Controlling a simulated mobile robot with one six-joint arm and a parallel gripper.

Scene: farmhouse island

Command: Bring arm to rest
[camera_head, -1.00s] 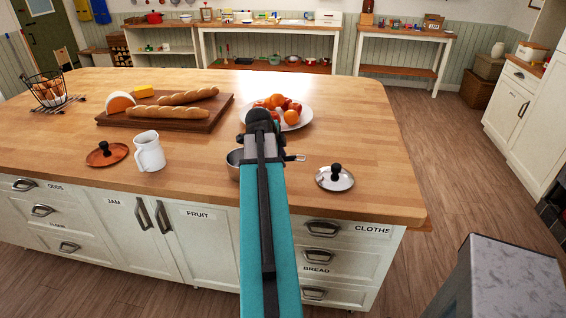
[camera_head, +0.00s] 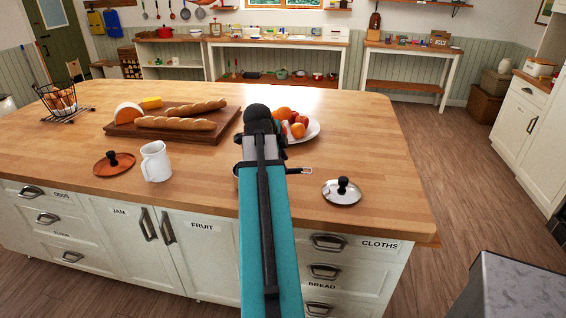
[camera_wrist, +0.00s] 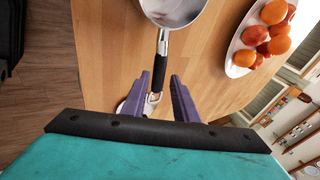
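My gripper (camera_wrist: 167,68) shows in the wrist view as two purple fingers with a gap between them, open and empty above the island top (camera_head: 350,150). A metal saucepan (camera_wrist: 172,8) lies beyond the fingertips in that view; its black handle (camera_wrist: 158,75) runs back toward the gap, and I cannot tell how far below the fingers it is. In the head view my teal arm reaches over the island and hides the gripper and most of the saucepan, leaving the handle (camera_head: 300,171) showing at right.
A metal lid (camera_head: 342,193) lies right of the saucepan. A fruit plate (camera_head: 313,130) is behind the arm. A white mug (camera_head: 156,162), a terracotta lid (camera_head: 114,163), a bread board (camera_head: 218,131) and an egg basket (camera_head: 58,98) stand left. The island's right end is clear.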

